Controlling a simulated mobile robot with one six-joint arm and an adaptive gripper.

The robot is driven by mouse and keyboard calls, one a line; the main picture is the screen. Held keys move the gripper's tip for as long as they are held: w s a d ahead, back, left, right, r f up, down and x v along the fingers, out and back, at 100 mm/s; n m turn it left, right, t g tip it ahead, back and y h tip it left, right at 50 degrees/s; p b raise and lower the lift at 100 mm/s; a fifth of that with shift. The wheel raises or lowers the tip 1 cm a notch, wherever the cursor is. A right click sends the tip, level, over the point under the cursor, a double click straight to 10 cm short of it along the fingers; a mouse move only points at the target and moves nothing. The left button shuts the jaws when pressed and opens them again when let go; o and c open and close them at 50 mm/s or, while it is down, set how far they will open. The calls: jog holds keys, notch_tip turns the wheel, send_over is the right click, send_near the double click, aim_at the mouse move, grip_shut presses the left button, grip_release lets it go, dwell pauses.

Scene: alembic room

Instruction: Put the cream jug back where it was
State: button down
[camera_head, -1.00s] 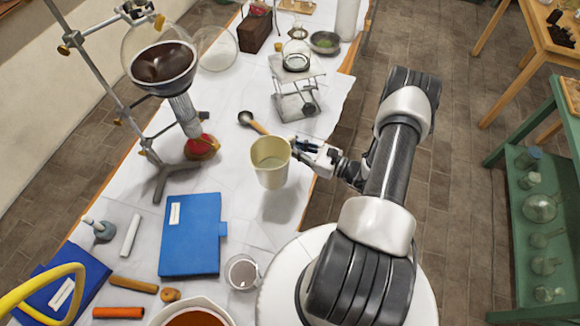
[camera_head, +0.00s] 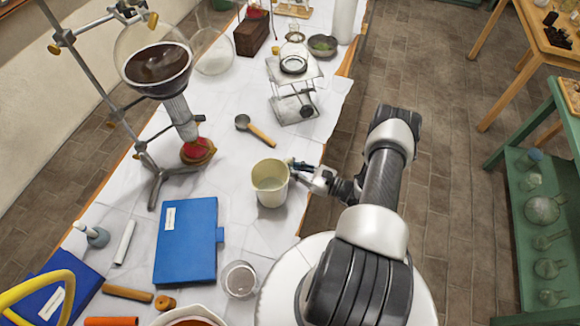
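The cream jug (camera_head: 270,188) is upright near the right edge of the white-covered table. Its open top faces the camera and looks empty. My gripper (camera_head: 294,166) is at the jug's right side, by the upper wall, and appears shut on it. The fingertips are small and partly hidden at the jug. The jug is at or very close to the tabletop; I cannot tell whether its base touches.
A wooden-handled spoon (camera_head: 258,132) lies just behind the jug. A blue book (camera_head: 187,240) is to the left and a small glass (camera_head: 240,279) in front. The stand with the flask (camera_head: 155,65) is at left.

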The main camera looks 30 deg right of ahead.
jog(key=shift+f+b, duration=0.25)
jog(key=shift+b, duration=0.05)
jog(key=c, duration=1.6)
grip_release()
jog(key=shift+r, duration=0.1)
jog(key=shift+c, duration=0.2)
